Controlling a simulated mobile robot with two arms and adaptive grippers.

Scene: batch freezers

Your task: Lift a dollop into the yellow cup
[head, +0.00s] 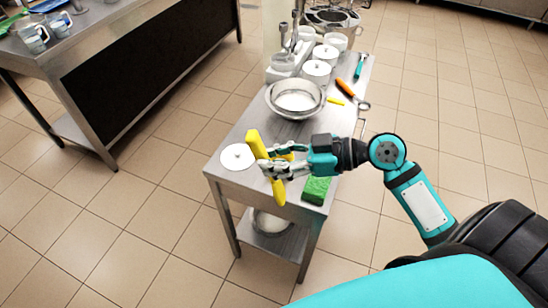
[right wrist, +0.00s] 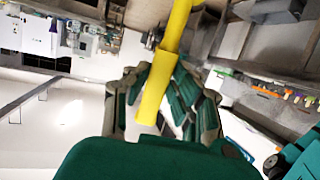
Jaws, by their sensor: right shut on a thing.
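My right gripper (head: 268,166) is shut on a long yellow tool (head: 279,190), held tilted above the front end of the steel table. The tool's yellow shaft (right wrist: 180,40) also runs between the fingers in the right wrist view. A steel bowl (head: 273,108) holding white contents (head: 297,101) stands on the table behind the gripper, apart from the tool. I cannot make out a yellow cup in either view. My left gripper is not in view.
On the steel table (head: 232,190) lie a white round lid (head: 238,157), a green sponge (head: 317,190), an orange-handled tool (head: 345,89) and a teal-handled one (head: 359,67). White-lidded containers (head: 317,70) stand behind the bowl. Cups (head: 34,38) stand on the left counter.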

